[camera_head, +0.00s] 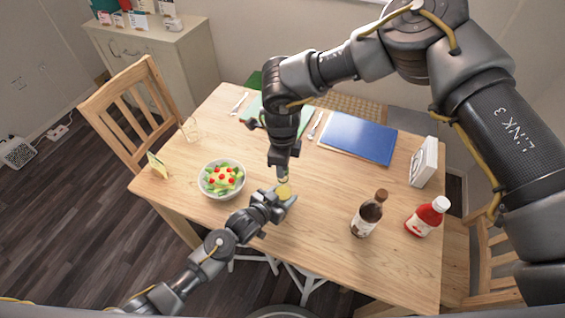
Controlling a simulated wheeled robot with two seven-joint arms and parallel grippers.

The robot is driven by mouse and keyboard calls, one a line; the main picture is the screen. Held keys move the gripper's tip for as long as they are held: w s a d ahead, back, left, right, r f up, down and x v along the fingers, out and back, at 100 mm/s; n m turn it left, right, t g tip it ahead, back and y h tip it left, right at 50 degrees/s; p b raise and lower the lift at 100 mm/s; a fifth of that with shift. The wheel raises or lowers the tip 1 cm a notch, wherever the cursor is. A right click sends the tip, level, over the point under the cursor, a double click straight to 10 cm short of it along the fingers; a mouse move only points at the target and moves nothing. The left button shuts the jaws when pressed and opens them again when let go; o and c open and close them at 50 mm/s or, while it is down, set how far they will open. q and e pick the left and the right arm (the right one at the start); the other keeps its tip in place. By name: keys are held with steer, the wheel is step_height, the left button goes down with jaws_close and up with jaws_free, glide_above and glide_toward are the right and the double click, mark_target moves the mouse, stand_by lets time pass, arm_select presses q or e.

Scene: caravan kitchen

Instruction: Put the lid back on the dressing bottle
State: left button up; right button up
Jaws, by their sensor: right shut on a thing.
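The dressing bottle (284,191), small and yellowish, stands on the wooden table near the middle. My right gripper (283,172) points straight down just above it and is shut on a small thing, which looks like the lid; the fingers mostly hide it. Whether this lid touches the bottle's mouth cannot be told. My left gripper (283,201) reaches in from the lower left, with its fingers at the bottle's lower part. The fingers and bottle overlap in the picture, so whether they close on it is unclear.
A salad bowl (207,191) stands left of the grippers. A brown bottle (368,214) and a red ketchup bottle (428,217) stand to the right. A blue placemat (357,138) lies behind, near a white box (424,162). The table (315,245) is clear in front.

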steer(key=shift+f, duration=0.75)
steer(key=shift+f, duration=0.5)
